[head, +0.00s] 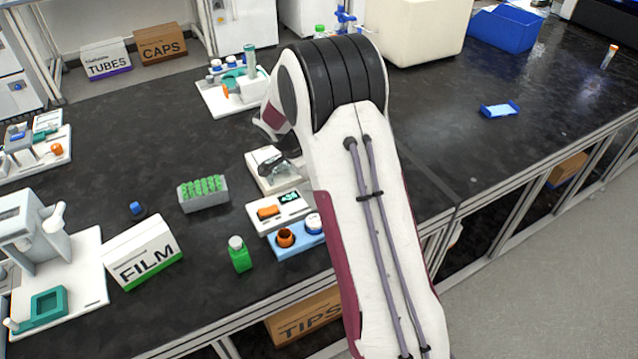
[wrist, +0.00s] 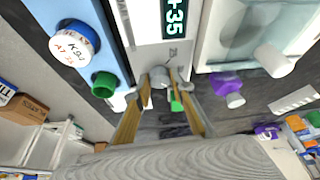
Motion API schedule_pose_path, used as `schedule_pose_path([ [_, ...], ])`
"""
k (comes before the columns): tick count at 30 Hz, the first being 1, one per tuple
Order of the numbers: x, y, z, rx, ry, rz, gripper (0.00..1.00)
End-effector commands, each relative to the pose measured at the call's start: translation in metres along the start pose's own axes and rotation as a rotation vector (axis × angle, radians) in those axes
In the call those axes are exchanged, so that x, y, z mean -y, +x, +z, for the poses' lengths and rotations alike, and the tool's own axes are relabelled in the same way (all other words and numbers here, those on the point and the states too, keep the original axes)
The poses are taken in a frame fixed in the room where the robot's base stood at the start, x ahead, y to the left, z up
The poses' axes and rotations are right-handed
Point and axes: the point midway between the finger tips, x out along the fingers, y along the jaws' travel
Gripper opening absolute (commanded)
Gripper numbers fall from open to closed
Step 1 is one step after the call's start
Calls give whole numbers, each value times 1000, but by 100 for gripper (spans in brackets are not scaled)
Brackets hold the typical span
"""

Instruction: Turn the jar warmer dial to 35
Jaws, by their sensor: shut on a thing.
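The white jar warmer (wrist: 150,55) fills the upper middle of the wrist view. Its dark display (wrist: 175,18) shows +35 in green digits. The small grey dial (wrist: 159,77) is at its near edge, below the display. My gripper (wrist: 161,82) has its two tan fingers on either side of the dial, shut on it. In the head view, the white unit with the lit display (head: 289,197) stands left of my arm. My gripper's fingertips cannot be made out clearly there, and my arm covers part of the area.
A blue block (wrist: 88,12) with a white-lidded jar (wrist: 72,42) sits close beside the warmer. A white device with a clear cover (wrist: 235,50) is on the other side. A green bottle (head: 240,254), green tube rack (head: 203,194) and FILM box (head: 142,254) stand nearby.

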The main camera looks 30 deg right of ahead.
Motion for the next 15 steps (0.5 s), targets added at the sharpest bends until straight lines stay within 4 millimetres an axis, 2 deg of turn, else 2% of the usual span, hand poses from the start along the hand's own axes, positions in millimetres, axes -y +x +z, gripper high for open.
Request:
schedule_pose_path([
  [12,0,0,1,1,8,4,2],
  [13,0,0,1,1,7,4,28],
  [15,0,0,1,1,7,4,40],
])
